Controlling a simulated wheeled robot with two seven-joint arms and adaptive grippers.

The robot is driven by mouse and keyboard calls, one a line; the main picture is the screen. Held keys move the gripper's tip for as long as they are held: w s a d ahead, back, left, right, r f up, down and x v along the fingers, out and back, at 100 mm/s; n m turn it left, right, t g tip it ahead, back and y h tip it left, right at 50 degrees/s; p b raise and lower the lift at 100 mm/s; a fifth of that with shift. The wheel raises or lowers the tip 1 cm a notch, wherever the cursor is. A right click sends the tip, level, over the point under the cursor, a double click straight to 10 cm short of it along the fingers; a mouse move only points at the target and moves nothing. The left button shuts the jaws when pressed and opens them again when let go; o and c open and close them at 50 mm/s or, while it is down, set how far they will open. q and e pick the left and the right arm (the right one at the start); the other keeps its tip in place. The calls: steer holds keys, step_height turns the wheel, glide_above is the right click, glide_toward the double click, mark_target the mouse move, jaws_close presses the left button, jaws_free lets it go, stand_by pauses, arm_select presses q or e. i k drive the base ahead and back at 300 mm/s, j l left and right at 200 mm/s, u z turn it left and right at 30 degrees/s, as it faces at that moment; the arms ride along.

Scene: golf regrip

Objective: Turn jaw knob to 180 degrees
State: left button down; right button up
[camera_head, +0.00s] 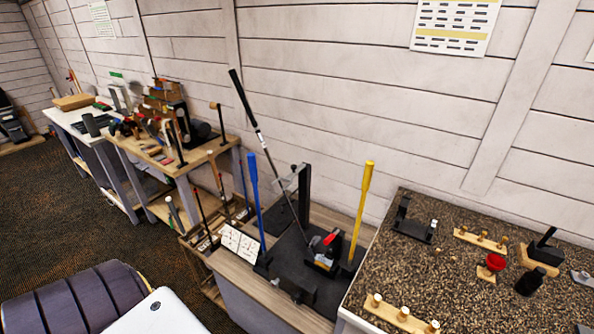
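A dark vise-like fixture (324,258) sits on a black mat (283,262) on the low wooden bench, with a small red part (329,239) on top. That red part may be the jaw knob, but it is too small to tell, and its angle cannot be read. A golf club (262,142) leans with its black grip up, and its lower end is near the fixture. A dark upright bracket (304,195) stands behind. Neither of my grippers is in view.
A blue upright stick (254,195) and a yellow one (362,205) flank the fixture. A speckled counter (445,285) on the right holds wooden peg racks (480,240), a red-topped piece (495,262) and black parts. A cluttered tool bench (150,148) stands at the left.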

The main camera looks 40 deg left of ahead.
mark_target(275, 285)
steer(key=u, duration=1.5)
